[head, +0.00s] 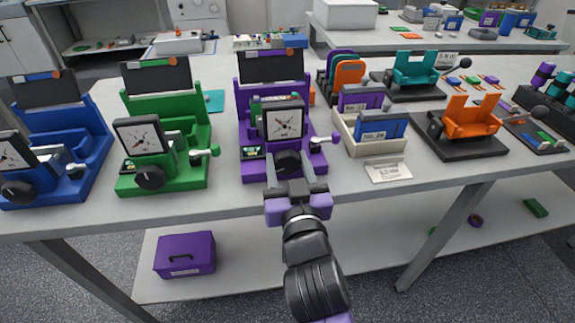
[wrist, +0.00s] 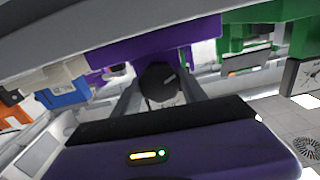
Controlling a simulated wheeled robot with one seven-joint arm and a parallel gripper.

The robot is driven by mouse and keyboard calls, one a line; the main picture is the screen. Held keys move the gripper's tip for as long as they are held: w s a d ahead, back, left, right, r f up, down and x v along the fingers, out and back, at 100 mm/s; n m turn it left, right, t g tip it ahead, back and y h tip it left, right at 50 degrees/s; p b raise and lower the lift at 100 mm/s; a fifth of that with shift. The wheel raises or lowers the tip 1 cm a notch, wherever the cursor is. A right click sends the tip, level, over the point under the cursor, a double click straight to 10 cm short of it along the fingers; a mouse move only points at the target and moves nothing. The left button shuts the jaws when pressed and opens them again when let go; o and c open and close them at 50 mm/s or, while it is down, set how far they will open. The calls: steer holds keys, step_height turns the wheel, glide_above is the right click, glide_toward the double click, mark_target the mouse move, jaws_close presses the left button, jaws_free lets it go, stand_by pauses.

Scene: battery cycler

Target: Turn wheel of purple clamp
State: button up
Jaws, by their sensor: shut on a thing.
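The purple clamp (head: 250,170) stands on the table near its front edge, with a dial gauge and a dark panel above. Its black round wheel (head: 287,159) faces me at the front. My gripper (head: 290,168) reaches it from the front, with one finger on each side, shut on the wheel. The exact finger contact is partly hidden in both views.
A green clamp (head: 125,182) and a blue clamp (head: 93,160) stand to the left. A side lever with a purple knob (head: 335,138) is right of the wheel. A cream tray (head: 393,147) with a blue block and a label card (head: 388,171) lie further right.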

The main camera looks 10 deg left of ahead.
steer(key=o, duration=1.4)
steer(key=shift+c, duration=0.2)
steer(key=v, duration=0.8)
steer(key=shift+w, duration=0.1)
